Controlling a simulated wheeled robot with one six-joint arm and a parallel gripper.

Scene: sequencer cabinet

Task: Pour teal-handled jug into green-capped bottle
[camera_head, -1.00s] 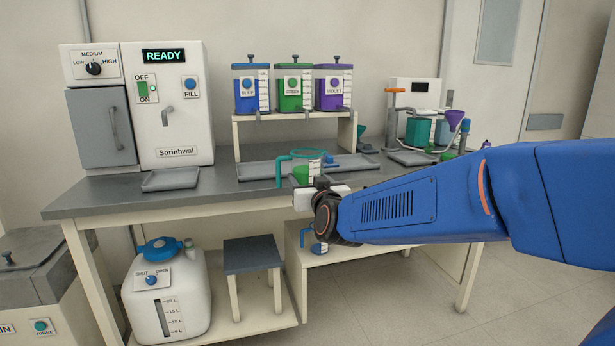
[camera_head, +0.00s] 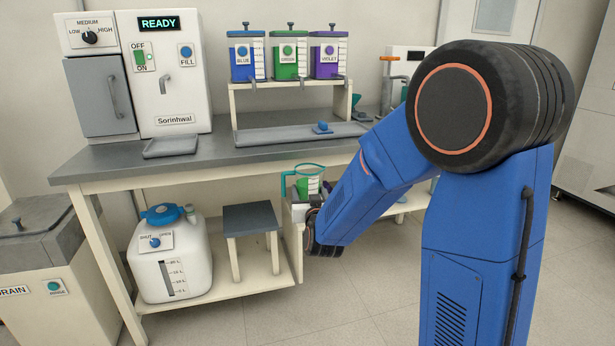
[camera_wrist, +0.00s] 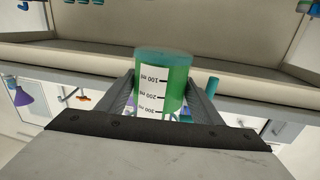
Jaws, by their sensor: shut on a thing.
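The teal-handled jug (camera_head: 308,182) is clear with a teal rim and holds green liquid. It is upright, in front of the bench's front edge and below the benchtop. In the wrist view the jug (camera_wrist: 160,82) shows its white scale, upside down in the picture, between the two fingers. My gripper (camera_wrist: 160,100) is shut on the jug's body; in the head view my gripper (camera_head: 303,208) is partly hidden by the jug and my wrist. I cannot make out a green-capped bottle in either view now.
Blue, green and violet dispensers (camera_head: 288,60) stand on a shelf above a grey tray (camera_head: 270,137). The Sorinhwal machine (camera_head: 170,110) is at the left. Below are a white tank (camera_head: 180,265) and a grey-topped stool (camera_head: 250,218). My arm hides much of the bench's right side.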

